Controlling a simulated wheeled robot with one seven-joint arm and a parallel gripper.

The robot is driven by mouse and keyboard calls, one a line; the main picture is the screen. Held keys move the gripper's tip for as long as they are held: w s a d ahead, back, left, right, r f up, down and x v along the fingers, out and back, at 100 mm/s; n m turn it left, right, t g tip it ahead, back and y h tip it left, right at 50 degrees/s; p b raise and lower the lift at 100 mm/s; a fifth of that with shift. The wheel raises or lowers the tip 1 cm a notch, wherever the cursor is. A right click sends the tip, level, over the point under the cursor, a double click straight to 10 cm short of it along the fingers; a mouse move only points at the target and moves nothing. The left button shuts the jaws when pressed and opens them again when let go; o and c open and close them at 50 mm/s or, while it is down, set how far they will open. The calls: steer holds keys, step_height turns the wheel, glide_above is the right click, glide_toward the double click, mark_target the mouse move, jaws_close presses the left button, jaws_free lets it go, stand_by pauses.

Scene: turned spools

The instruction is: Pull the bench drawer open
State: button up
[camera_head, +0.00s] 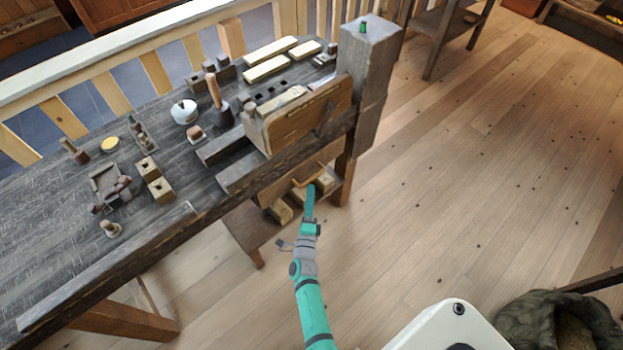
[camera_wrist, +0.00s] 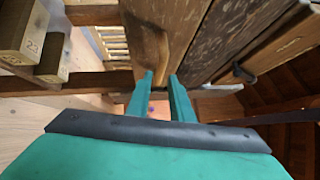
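The wooden workbench (camera_head: 190,214) runs across the left of the head view. Under its right end, a curved orange-brown handle (camera_head: 309,176) shows at what looks like the drawer front (camera_head: 282,186). I cannot tell from this angle whether the drawer is fully closed. My teal gripper (camera_head: 311,188) reaches up to the handle from below and overlaps it in the picture; contact cannot be told. In the wrist view my gripper (camera_wrist: 161,78) has its two fingers apart, pointing at wooden boards (camera_wrist: 160,35). No handle shows clearly between them.
A vise jaw (camera_head: 310,112) sticks out above the handle. A bench leg (camera_head: 344,172) stands to its right. A low shelf (camera_head: 246,226) with wooden blocks lies below. Tools and blocks cover the benchtop. The floor (camera_head: 460,170) to the right is clear.

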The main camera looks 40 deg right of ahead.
mark_target(311, 178)
steer(key=x, duration=0.6)
steer(key=shift+w+d, duration=0.2)
jaws_close()
